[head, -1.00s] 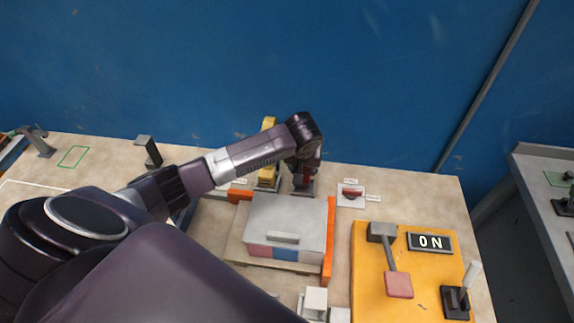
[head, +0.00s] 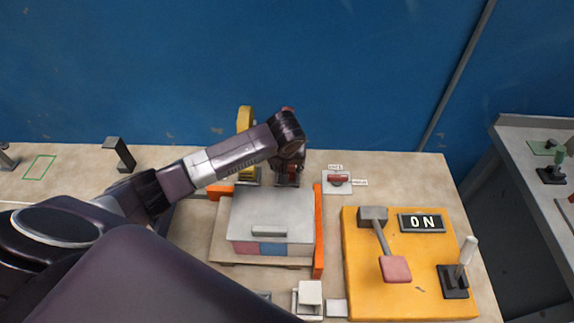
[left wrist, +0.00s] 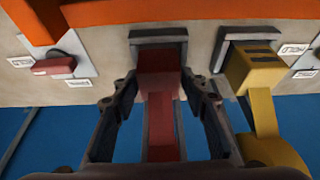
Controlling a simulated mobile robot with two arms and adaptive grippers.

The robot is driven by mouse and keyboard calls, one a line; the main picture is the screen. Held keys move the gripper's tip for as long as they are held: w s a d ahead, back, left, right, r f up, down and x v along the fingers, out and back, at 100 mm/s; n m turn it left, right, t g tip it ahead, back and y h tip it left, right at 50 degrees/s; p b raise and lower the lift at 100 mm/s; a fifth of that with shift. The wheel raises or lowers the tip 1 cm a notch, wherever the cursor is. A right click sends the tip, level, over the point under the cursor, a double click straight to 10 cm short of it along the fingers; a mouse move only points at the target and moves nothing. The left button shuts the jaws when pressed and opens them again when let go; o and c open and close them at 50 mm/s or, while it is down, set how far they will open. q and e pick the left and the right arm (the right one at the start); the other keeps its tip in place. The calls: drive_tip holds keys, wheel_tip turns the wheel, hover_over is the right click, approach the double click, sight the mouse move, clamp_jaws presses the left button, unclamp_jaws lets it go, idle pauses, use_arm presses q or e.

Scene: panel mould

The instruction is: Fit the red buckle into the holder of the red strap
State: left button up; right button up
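The red buckle (left wrist: 159,72) is between the fingertips of my left gripper (left wrist: 160,82), which look closed on its two sides. In the left wrist view the buckle is at the mouth of its dark holder (left wrist: 158,37); how deep it sits I cannot tell. The red strap (left wrist: 163,130) runs from the buckle back between the fingers. In the head view my left gripper (head: 288,168) is low over the holder (head: 287,182) and hides most of the buckle; the strap's top (head: 287,109) shows behind the wrist. My right gripper is not in view.
A yellow strap (head: 245,118) with its own holder (head: 247,178) stands close to the left. A red switch on a white plate (head: 338,186) is to the right. In front are a grey box (head: 270,210), an orange rail (head: 319,240) and a yellow panel (head: 360,285).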

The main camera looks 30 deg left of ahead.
use_arm(q)
drive_tip(key=shift+o, duration=1)
drive_tip(key=shift+a, duration=0.1)
drive_tip(key=shift+r, duration=0.25)
drive_tip(key=v, duration=1.2)
drive_tip(key=shift+b, duration=0.45)
